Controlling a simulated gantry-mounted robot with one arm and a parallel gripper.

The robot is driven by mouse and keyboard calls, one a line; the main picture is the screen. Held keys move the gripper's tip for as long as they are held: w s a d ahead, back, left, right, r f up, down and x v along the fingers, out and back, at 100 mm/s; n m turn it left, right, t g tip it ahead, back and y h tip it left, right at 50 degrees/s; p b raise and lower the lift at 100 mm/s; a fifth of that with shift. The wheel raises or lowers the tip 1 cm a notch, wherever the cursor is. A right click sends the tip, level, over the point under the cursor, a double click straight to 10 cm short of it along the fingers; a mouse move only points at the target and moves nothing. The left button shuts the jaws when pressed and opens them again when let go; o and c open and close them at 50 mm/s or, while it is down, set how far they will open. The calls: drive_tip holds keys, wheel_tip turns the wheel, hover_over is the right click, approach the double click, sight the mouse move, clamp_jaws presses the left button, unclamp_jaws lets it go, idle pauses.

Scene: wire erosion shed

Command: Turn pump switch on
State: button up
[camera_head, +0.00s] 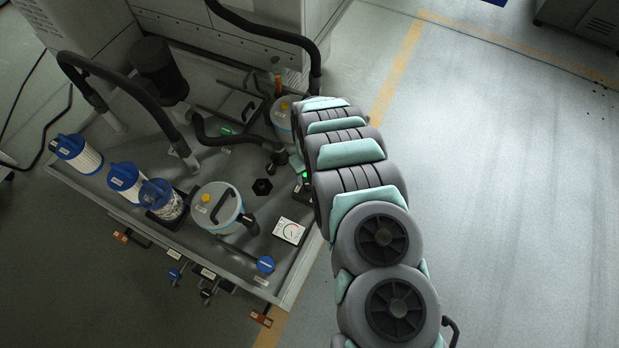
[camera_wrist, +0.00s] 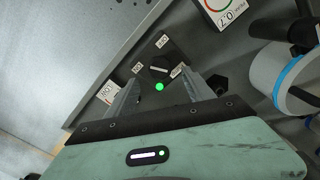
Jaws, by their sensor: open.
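In the wrist view, the switch is a dark rotary knob (camera_wrist: 156,72) with a pale bar across it. A lit green lamp (camera_wrist: 159,87) shows just below the knob. My gripper (camera_wrist: 166,84) is open, with one grey finger on each side of the knob and lamp. Nothing is held, and contact with the knob cannot be told. In the head view, my arm hides the switch and most of my gripper.
A pressure gauge (camera_head: 290,230) and a canister with a grey lid (camera_head: 218,207) stand near the front of the machine deck. Several blue-capped filters (camera_head: 77,152) are at the left. Black hoses (camera_head: 130,95) arch over the deck. Open floor lies to the right.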

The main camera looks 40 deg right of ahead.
sight(309, 184)
drive_tip(key=shift+r, duration=2.5)
